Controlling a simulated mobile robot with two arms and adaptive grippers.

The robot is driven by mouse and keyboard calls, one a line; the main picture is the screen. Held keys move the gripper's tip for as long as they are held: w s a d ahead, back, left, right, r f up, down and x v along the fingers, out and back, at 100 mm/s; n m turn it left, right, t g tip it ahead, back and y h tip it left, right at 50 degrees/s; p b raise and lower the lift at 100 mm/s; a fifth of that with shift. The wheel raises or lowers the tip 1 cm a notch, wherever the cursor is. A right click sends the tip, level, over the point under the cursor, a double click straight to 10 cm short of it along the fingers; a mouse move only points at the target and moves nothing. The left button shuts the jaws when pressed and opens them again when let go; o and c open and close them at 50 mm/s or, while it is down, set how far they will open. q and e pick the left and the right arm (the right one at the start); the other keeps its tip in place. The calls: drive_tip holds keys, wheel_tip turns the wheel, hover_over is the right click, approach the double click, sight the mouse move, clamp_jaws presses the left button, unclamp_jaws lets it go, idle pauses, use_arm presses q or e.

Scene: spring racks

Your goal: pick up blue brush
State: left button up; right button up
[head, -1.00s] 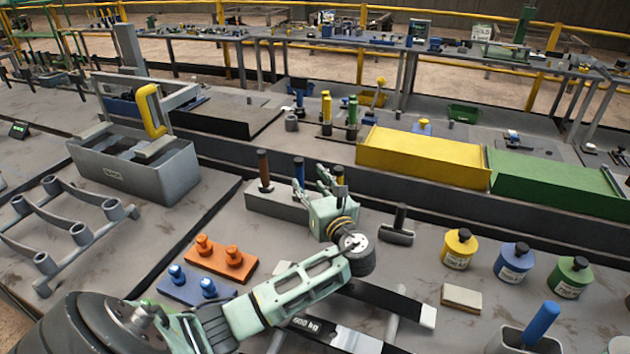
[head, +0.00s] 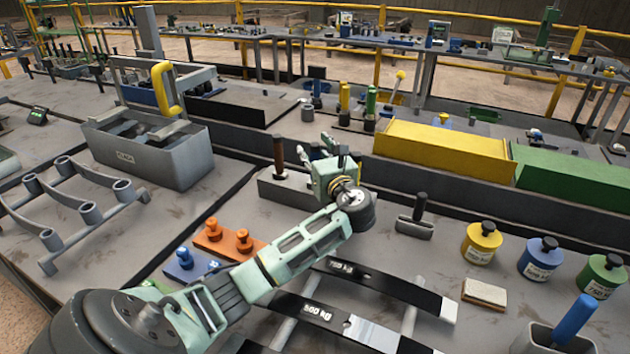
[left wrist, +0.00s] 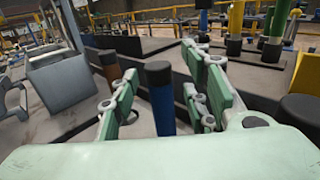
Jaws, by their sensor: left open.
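The blue brush shows as an upright blue handle with a black top (left wrist: 161,98) in the left wrist view. It stands between the spread fingers of my left gripper (left wrist: 160,68), which is open. I cannot tell whether a finger touches it. Its lower end is hidden by my gripper. In the head view my left gripper (head: 322,158) is over the grey block (head: 285,188) and hides the brush there. A brown handle (head: 279,156) stands in the same block, left of my gripper. My right gripper is not in view.
A black-handled tool (head: 417,215) stands right of my gripper. A yellow bin (head: 445,152) and a green bin (head: 570,180) stand behind. Jars, including a yellow one (head: 481,243), and another blue handle (head: 573,320) in a grey holder are at right.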

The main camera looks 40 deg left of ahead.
use_arm(q)
drive_tip(key=shift+c, duration=0.5)
clamp_jaws()
